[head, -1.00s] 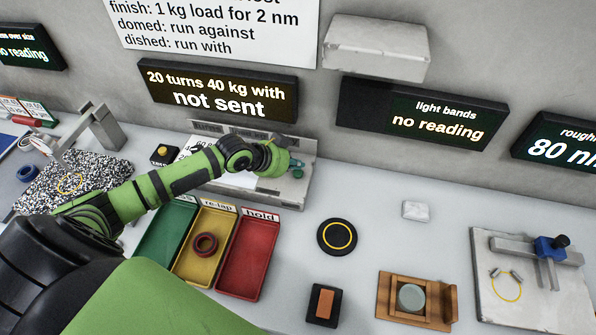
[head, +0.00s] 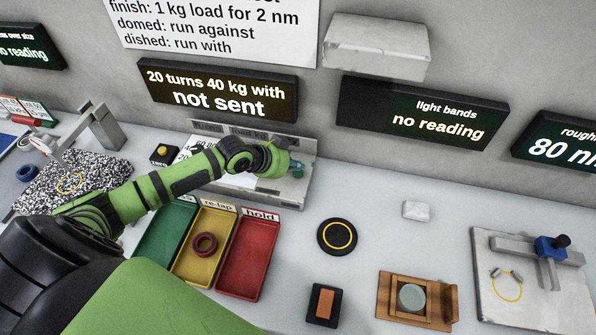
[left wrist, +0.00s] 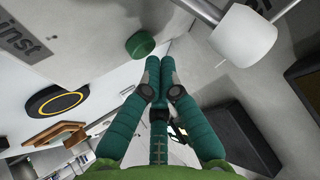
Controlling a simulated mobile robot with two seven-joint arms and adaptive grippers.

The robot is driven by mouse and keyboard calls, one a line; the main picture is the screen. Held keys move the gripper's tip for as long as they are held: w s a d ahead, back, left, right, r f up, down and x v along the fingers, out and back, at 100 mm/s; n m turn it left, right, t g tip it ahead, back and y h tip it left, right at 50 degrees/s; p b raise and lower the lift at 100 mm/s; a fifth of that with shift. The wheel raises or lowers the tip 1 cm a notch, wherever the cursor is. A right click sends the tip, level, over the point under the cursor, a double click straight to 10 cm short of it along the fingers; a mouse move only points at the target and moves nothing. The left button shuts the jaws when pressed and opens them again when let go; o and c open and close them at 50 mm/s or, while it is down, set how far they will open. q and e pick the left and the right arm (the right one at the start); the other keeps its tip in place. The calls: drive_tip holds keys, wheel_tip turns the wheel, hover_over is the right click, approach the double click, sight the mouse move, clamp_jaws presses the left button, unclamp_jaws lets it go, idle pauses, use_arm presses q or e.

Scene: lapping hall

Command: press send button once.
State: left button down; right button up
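A green round button (left wrist: 140,44) stands out from a pale panel in the left wrist view. I take it to be the send button, but its label is not readable. My left gripper (left wrist: 160,68) has its teal fingertips drawn together, with nothing seen between them. In that picture the tips lie just below and right of the button, with a gap. In the head view my left gripper (head: 283,166) is over the pale console (head: 294,190) at the back, largely hiding the button area. The display above (head: 218,92) reads "20 turns 40 kg with not sent". My right gripper is not in view.
Green, yellow and red trays (head: 249,258) lie in front of the console, with a dark red ring (head: 205,244) in the yellow one. A black disc (head: 337,236) with a yellow ring lies right of them. A white cylinder (left wrist: 243,36) shows near the fingers.

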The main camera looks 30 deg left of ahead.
sight(295, 173)
use_arm(q)
drive_tip(key=shift+f+b, duration=0.35)
drive_tip(key=shift+f, duration=0.3)
idle(0.7)
drive_tip(key=shift+r, duration=0.1)
drive_tip(key=shift+r+p, duration=0.85)
drive_tip(key=shift+p, duration=0.1)
wheel_tip(295, 173, up, 5)
drive_tip(key=p, duration=0.5)
drive_tip(key=shift+r, duration=0.1)
idle(0.6)
